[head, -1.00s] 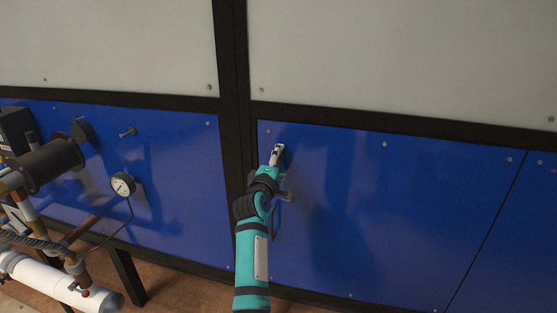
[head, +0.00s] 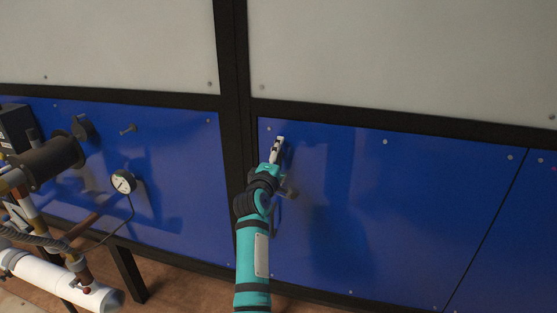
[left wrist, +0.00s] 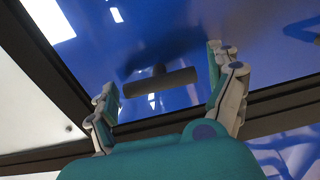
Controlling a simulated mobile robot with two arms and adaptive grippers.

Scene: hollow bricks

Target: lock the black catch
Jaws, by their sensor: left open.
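In the left wrist view the black catch (left wrist: 160,82) shows as a short dark bar on the glossy blue panel, close to the black frame. My left gripper (left wrist: 163,76) is open, with one finger on each side of the bar and visible gaps between. Whether a finger touches it cannot be told. In the head view my left gripper (head: 279,144) is near the upper left corner of the blue panel (head: 420,215), beside the black upright. The catch cannot be made out there. My right gripper is not in view.
A black upright (head: 236,130) and a black crossbar (head: 400,117) border the panel. To the left are a round gauge (head: 123,181), a dark cylinder (head: 50,160) and a white pipe (head: 50,278). The blue panel to the right of my left arm is clear.

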